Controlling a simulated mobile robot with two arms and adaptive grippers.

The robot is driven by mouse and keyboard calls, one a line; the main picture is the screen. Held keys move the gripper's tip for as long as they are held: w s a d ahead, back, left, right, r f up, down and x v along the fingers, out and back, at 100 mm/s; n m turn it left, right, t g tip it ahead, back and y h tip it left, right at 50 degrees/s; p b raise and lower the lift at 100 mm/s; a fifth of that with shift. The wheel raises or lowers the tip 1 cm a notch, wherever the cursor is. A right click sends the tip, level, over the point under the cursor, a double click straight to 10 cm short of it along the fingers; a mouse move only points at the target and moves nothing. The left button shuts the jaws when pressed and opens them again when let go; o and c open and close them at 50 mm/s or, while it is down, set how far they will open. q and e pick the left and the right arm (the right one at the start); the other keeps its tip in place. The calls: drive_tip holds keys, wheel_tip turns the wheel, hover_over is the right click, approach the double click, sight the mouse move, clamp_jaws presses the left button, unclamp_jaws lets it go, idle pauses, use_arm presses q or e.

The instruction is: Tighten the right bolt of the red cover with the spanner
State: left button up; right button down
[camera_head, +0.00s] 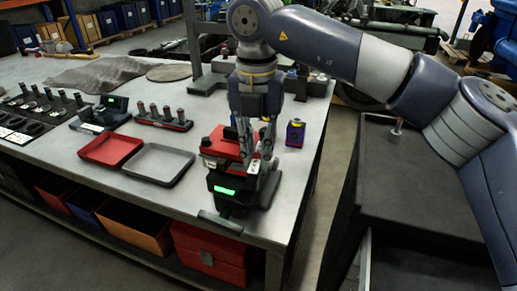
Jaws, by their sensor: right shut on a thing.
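The red cover (219,144) sits on top of a dark block-like unit with a green lit display (224,190), near the front right corner of the steel table. My right gripper (262,152) points down at the right side of the cover. It is shut on what looks like the spanner, though the tool is mostly hidden by the fingers. The right bolt is hidden behind the gripper, so I cannot tell how the tool sits on it. My left gripper is out of view.
A small purple and yellow box (295,133) stands right of the unit. A red tray (110,149) and a grey tray (158,164) lie to the left. A rack with several dark cylinders (163,118) stands behind them. A dark bar (220,222) lies at the table's front edge.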

drive_tip(key=shift+r+p, duration=0.35)
drive_tip(key=shift+r, duration=0.45)
drive_tip(key=shift+s+d+n, duration=0.1)
drive_tip(key=shift+d+n, duration=1.05)
drive_tip(key=shift+n, duration=0.15)
drive_tip(key=d+n, duration=0.2)
drive_tip(key=shift+w+d+n, duration=0.15)
drive_tip(key=shift+w+n, duration=0.05)
drive_tip(key=shift+n, duration=0.1)
